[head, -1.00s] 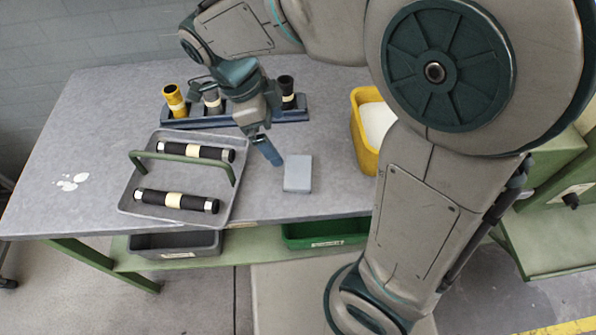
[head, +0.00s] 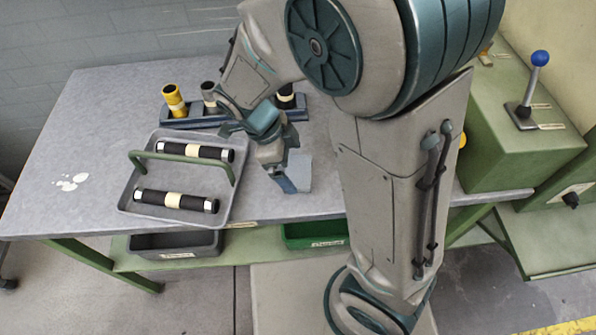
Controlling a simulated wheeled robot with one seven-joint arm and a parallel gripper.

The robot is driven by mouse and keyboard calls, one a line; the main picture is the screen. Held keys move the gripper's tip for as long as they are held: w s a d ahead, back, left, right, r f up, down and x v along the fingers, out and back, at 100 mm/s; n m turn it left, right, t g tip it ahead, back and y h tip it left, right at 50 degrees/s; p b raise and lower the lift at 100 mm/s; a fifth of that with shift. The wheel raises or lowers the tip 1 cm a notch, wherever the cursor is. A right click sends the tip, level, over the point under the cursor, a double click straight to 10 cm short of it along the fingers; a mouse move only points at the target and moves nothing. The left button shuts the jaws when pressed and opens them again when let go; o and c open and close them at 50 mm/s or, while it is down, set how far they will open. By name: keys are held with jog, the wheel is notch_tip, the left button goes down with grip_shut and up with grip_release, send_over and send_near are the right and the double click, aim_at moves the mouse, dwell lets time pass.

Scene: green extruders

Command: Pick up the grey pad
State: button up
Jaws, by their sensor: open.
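The grey pad (head: 303,172) is a flat, light grey block lying on the grey table (head: 100,110), near its front edge and right of the tray. My gripper (head: 290,184) is open and points down at the pad's left side. It covers the pad's left part from this view. I cannot tell whether the fingers touch the pad or hang just above it.
A grey tray (head: 130,205) with a green handle (head: 180,158) holds two black rollers left of my gripper. A dark rack (head: 190,123) with a yellow cup (head: 174,98) and other cups stands behind. Bins sit below the table. A green machine (head: 515,125) is at right.

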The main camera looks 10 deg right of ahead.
jog(key=shift+x, duration=1.35)
jog(key=shift+a, duration=0.1)
jog(key=c, duration=0.8)
jog(key=shift+w+r, duration=0.1)
jog(key=shift+r, duration=0.4)
jog(key=r, duration=0.3)
jog(key=shift+s+a+r, duration=0.15)
jog(key=shift+s+r, duration=0.2)
jog(key=shift+s, duration=0.05)
jog(key=s+a+r, duration=0.1)
jog(key=s+r, duration=0.1)
jog(key=s, duration=0.1)
jog(key=s+a+r, duration=0.1)
jog(key=s+r, duration=0.1)
jog(key=s, duration=0.1)
jog(key=s+a+r, duration=0.2)
jog(key=s, duration=0.2)
jog(key=shift+s+r+b, duration=0.1)
jog(key=shift+r+b, duration=0.05)
jog(key=shift+b, duration=0.15)
